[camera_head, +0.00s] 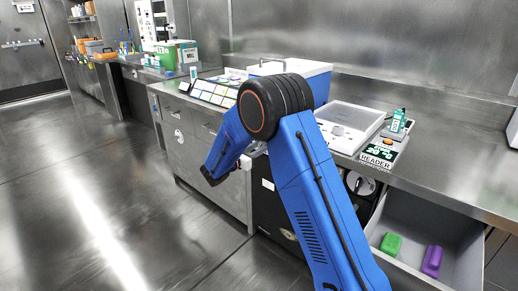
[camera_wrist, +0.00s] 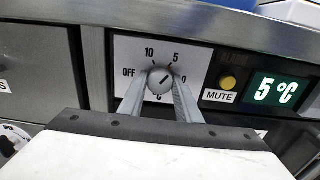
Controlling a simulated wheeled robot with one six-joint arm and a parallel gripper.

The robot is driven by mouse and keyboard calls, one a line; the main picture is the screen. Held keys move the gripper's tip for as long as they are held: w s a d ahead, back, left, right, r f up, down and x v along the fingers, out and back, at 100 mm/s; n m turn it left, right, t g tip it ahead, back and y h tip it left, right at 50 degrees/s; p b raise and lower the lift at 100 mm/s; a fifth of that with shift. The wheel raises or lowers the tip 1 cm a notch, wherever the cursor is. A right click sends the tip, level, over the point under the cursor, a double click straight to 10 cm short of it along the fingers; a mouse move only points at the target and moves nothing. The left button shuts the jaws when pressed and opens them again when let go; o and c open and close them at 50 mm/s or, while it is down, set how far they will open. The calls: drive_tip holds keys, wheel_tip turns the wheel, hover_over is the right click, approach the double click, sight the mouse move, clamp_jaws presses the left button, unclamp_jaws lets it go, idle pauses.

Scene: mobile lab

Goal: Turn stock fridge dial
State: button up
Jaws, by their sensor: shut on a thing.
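In the wrist view, the stock fridge dial (camera_wrist: 160,81) is a round pale knob on a white plate marked OFF, 10, 5, 0 and °C. A dark line on the knob slants to the upper right, roughly toward the 5. My gripper (camera_wrist: 160,92) has one finger on each side of the knob and is shut on it. The green display (camera_wrist: 276,92) to the right reads 5 °C. In the head view, my blue arm hides the dial and fingertips; part of the dark fridge front (camera_head: 272,208) shows below the counter.
A yellow button (camera_wrist: 228,82) sits above a MUTE label, right of the dial. The steel counter (camera_head: 440,180) overhangs the front. An open drawer (camera_head: 405,272) at lower right holds a green block (camera_head: 391,244) and a purple block (camera_head: 432,261). The floor at left is clear.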

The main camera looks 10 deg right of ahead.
drive_tip(key=m, duration=0.5)
drive_tip(key=shift+m, duration=0.4)
drive_tip(key=m, duration=0.5)
idle(0.4)
drive_tip(key=o, duration=1.1)
drive_tip(key=shift+c, duration=0.2)
drive_tip(key=v, duration=1.7)
drive_tip(key=shift+s+a, duration=0.15)
drive_tip(key=shift+a, duration=0.05)
